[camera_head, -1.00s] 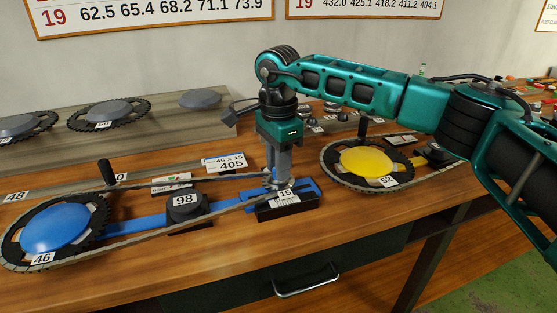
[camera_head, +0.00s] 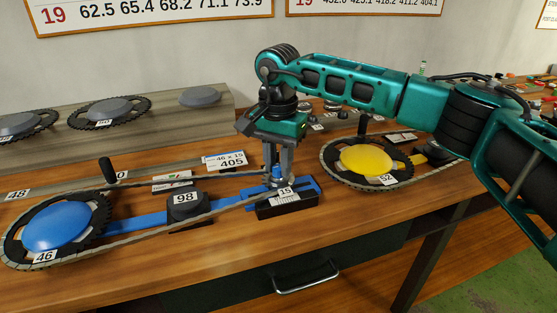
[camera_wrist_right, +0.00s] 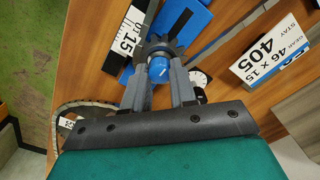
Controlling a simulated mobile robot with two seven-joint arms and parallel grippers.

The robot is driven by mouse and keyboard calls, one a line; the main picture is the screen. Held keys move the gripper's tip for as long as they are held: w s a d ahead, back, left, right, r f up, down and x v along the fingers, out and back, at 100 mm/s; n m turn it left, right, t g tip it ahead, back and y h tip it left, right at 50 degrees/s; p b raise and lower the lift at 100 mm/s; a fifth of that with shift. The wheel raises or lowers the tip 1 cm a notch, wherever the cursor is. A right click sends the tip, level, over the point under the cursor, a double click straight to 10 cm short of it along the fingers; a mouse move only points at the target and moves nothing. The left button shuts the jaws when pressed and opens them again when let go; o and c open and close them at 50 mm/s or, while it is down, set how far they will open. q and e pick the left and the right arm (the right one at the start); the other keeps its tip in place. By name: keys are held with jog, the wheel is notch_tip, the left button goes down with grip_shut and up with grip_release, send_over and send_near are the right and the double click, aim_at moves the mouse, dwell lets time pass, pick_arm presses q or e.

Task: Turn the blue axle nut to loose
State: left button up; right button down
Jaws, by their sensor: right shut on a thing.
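The blue axle nut (camera_wrist_right: 160,70) is a small blue cap with a pale mark at the centre of the small dark sprocket in the right wrist view. In the head view it is mostly hidden between the fingers of my right gripper (camera_head: 277,180). The gripper points straight down over the blue stand's right end and is shut on the nut, a finger on either side in the wrist view (camera_wrist_right: 161,84). The "15" label (camera_head: 285,191) is just in front of it. My left gripper is not in view.
A chain runs from the small sprocket to the big blue chainring (camera_head: 57,227) at left. A black "98" block (camera_head: 185,205) stands between them. A yellow chainring (camera_head: 366,160) is to the right. A "405" card (camera_head: 225,161) stands behind. The bench front (camera_head: 240,240) is clear.

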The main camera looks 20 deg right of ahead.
aim_at(278, 167)
jog(key=shift+a, duration=0.1)
jog(key=c, duration=1.2)
grip_release()
jog(key=o, duration=0.3)
notch_tip(278, 167, up, 13)
jog(key=shift+f, duration=0.1)
